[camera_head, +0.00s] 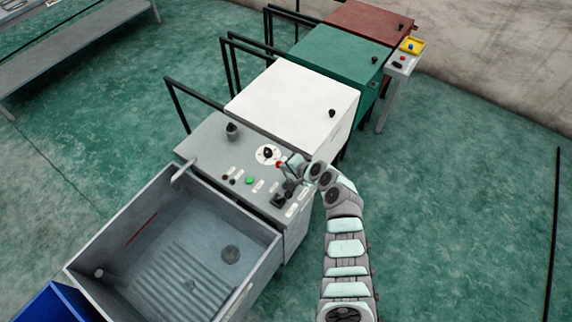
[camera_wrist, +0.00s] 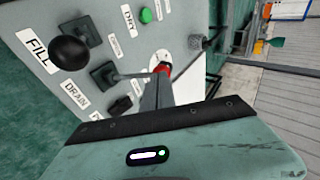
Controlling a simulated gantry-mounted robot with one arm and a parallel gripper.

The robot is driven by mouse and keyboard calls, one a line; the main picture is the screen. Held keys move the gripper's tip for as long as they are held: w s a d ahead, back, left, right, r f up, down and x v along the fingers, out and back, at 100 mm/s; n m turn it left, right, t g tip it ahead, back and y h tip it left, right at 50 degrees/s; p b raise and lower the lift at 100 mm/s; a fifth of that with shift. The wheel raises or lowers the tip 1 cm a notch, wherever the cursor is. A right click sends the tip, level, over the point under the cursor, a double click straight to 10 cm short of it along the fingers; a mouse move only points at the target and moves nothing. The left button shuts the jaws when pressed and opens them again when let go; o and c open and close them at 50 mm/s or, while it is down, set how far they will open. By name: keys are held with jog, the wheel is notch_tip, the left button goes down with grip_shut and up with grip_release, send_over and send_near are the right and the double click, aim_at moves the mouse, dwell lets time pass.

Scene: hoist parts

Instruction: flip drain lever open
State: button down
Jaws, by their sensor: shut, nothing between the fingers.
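The drain lever is a grey rod on a black square base (camera_wrist: 104,76) beside the DRAIN label (camera_wrist: 75,94). Its red knob (camera_wrist: 163,69) points to the right in the wrist view. The red knob also shows in the head view (camera_head: 279,164), at the panel's right side. My gripper (camera_wrist: 172,84) is shut and empty, with its fingertips close beside the red knob. It also shows in the head view (camera_head: 287,162). I cannot tell whether the fingers touch the knob, and they partly cover it in the wrist view.
The fill lever's black ball (camera_wrist: 69,53) stands close to the drain lever. A green button (camera_wrist: 146,15) and a round white dial (camera_head: 268,154) are on the same grey panel. An open grey basin (camera_head: 190,245) is in front; a white cabinet (camera_head: 292,100) stands behind.

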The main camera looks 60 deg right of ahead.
jog(key=p+v, duration=0.1)
jog(key=v, duration=1.2)
jog(key=shift+s, duration=0.4)
jog(key=shift+r, duration=0.1)
